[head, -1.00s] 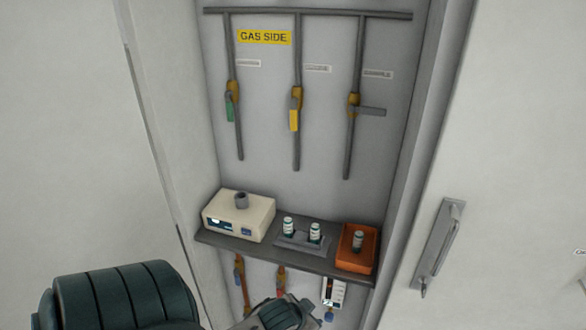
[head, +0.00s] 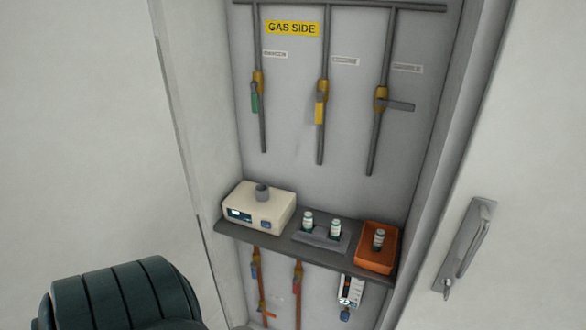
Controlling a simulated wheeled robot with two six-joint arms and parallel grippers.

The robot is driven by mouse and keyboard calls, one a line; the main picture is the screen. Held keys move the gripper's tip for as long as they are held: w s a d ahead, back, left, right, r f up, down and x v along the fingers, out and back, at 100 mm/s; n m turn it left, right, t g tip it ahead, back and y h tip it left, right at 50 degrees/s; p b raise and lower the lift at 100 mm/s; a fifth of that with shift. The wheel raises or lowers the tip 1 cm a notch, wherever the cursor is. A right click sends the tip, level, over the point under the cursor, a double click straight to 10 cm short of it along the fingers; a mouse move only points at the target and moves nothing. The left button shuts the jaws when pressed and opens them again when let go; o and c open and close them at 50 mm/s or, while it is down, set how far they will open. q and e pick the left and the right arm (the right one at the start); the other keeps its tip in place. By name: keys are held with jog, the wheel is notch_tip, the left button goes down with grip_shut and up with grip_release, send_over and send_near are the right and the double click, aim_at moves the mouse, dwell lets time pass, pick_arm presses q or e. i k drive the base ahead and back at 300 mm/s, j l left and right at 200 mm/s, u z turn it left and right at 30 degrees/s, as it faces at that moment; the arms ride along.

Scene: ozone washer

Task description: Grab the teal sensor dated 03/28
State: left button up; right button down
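Three small white sensors with teal bands show in the head view, and their dates are too small to read. The left sensor (head: 308,221) and the middle sensor (head: 335,228) stand upright in a grey holder (head: 320,239) on the shelf. The third sensor (head: 379,239) stands in an orange bin (head: 375,262) at the shelf's right end. Neither of my grippers is in view.
The dark shelf (head: 228,233) also carries a cream box with a small display (head: 256,211) at its left. Pipes with a green, a yellow and a grey valve handle (head: 400,105) run above, under a GAS SIDE label (head: 292,28). More pipes and a small device (head: 350,289) hang below. A door handle (head: 467,248) is at right.

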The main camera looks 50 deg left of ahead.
aim_at(308, 217)
jog(key=u, duration=0.45)
jog(key=k+l+u, duration=0.1)
jog(key=u, duration=0.4)
jog(key=k+u, duration=0.15)
jog(key=u, duration=0.3)
